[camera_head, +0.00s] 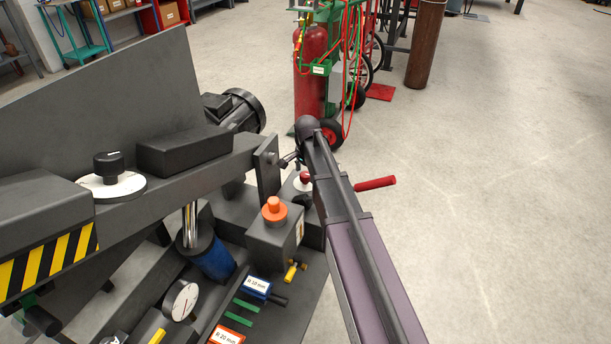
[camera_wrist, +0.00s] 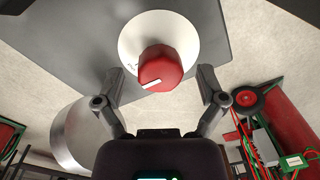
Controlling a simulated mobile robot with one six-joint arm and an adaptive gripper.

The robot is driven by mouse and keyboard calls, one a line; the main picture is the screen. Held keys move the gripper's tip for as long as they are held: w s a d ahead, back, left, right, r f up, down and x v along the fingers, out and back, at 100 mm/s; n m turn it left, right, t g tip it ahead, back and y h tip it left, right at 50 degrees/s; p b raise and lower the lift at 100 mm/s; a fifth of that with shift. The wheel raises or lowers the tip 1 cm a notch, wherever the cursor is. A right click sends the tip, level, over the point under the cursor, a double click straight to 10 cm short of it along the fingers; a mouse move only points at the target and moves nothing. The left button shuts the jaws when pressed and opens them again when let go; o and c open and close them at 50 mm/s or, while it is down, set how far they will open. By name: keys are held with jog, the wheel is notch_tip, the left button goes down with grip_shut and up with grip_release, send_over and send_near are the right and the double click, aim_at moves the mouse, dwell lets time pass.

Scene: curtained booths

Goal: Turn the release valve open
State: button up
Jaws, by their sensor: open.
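The release valve appears to be a red faceted knob (camera_wrist: 166,66) with a white pointer line, on a round white dial plate (camera_wrist: 130,45) fixed to a dark grey box. My gripper (camera_wrist: 161,76) is open in the wrist view, one finger to each side of the knob. I see no finger touching it, and how far the fingertips are from it is unclear. In the head view the red knob (camera_head: 305,177) shows small beside my arm, which hides part of it. My gripper (camera_head: 290,160) is partly seen there just above it.
An orange push button (camera_head: 274,209) on a grey box stands close by. A red handle (camera_head: 376,184) sticks out right of my arm. A black knob (camera_head: 108,164), a gauge (camera_head: 181,300) and a blue cylinder (camera_head: 208,258) are at left. Red gas bottle (camera_head: 309,70) behind; right floor clear.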

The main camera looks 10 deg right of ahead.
jog(key=c, duration=1.1)
jog(key=shift+c, duration=0.2)
